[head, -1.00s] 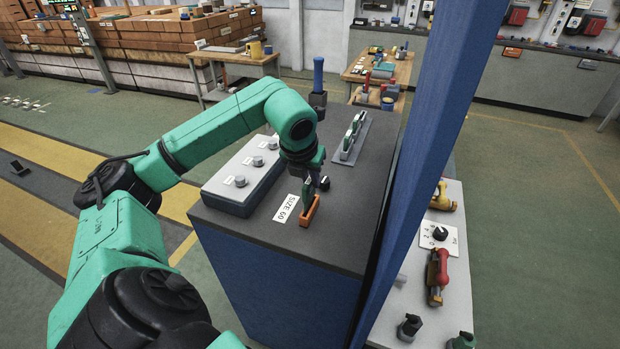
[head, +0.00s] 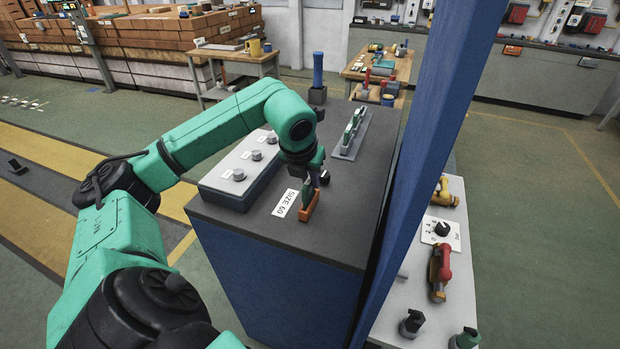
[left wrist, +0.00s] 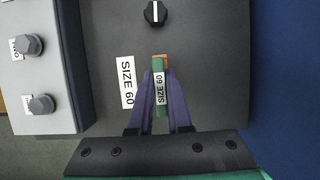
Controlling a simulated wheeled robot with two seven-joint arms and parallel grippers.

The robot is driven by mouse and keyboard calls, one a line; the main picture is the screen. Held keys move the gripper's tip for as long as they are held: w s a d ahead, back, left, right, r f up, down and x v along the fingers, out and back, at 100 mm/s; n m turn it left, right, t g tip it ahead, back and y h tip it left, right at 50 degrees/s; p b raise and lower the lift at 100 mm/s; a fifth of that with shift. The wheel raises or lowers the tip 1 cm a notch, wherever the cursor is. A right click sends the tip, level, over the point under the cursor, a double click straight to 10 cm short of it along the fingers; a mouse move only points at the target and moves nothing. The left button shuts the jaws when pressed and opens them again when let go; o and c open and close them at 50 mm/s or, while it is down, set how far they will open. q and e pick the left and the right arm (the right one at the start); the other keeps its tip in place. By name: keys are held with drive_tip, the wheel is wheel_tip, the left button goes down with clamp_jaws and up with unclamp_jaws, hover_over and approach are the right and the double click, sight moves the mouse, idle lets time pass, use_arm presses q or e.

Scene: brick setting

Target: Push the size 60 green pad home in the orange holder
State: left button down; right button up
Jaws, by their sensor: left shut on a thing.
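The orange holder (head: 309,212) stands on the dark top of the blue cabinet, beside a white "SIZE 60" label (head: 286,204). The green pad (head: 307,194) is upright at the holder, its upper part showing above the orange rim. In the left wrist view the pad (left wrist: 159,92) carries its own "SIZE 60" label, and a bit of the orange holder (left wrist: 161,57) shows at its far end. My left gripper (head: 316,180) is shut on the pad, a purple finger on each side. How deep the pad sits is hidden. My right gripper is not in view.
A black knob (left wrist: 155,13) is just beyond the holder. A grey panel with several knobs (head: 238,175) lies to the left. A rack of green pads (head: 352,135) stands behind. A blue post (head: 420,160) rises close on the right.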

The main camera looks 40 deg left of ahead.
use_arm(q)
drive_tip(key=shift+f+b, duration=0.8)
drive_tip(key=shift+f, duration=0.2)
drive_tip(key=shift+c, duration=1.8)
unclamp_jaws()
drive_tip(key=shift+r, duration=0.1)
wheel_tip(320, 180, up, 6)
drive_tip(key=p, duration=0.5)
